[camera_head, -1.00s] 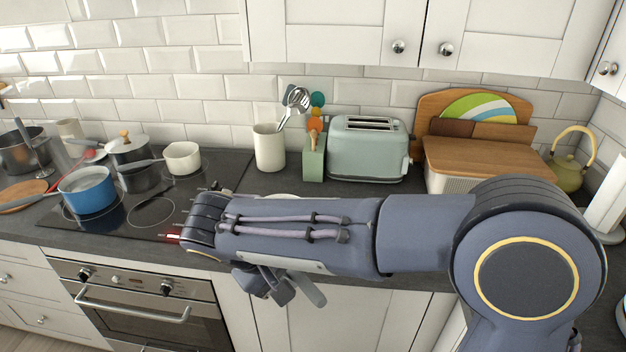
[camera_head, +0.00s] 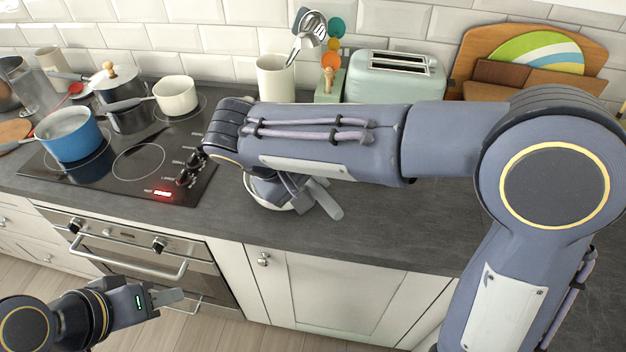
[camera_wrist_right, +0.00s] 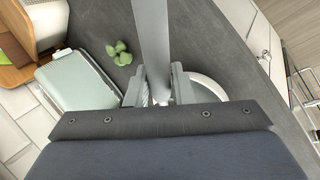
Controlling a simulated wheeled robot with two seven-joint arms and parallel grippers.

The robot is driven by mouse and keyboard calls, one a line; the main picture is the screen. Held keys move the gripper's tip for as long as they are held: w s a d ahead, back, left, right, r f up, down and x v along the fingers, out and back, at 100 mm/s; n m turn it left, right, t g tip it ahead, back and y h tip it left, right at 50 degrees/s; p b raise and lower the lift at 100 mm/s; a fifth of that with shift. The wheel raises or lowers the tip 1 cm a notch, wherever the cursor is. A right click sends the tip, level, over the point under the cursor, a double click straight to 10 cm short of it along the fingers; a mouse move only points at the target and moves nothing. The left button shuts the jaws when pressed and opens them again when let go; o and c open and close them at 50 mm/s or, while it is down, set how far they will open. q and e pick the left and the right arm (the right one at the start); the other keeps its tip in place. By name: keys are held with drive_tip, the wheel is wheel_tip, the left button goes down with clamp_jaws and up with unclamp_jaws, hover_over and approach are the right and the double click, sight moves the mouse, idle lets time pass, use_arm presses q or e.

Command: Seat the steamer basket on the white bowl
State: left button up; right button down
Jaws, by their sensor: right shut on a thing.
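The white bowl (camera_head: 284,207) stands on the counter, mostly hidden under my right forearm and gripper. Part of its round rim also shows in the right wrist view (camera_wrist_right: 219,91). My right gripper (camera_head: 300,198) is beside and above the bowl. In the right wrist view its fingers (camera_wrist_right: 160,90) are shut around a long grey bar (camera_wrist_right: 151,40), seemingly the steamer basket's handle. The basket's body is hidden, so I cannot tell whether it touches the bowl. My left gripper (camera_head: 172,298) is empty at lower left, in front of the oven; its finger gap is unclear.
The hob with a blue pot (camera_head: 68,138) and a cream pan (camera_head: 176,96) is to the left. A utensil crock (camera_head: 275,80) and a toaster (camera_head: 396,78) stand behind my arm. Green leaves (camera_wrist_right: 119,52) lie near the toaster in the wrist view. The front right counter is clear.

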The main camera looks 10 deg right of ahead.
drive_tip(key=shift+f+b, duration=1.9)
drive_tip(key=shift+f, duration=1.1)
drive_tip(key=c, duration=0.7)
unclamp_jaws()
drive_tip(key=shift+s+r+p, duration=0.1)
drive_tip(key=shift+r+p, duration=3.2)
drive_tip(key=shift+r, duration=0.8)
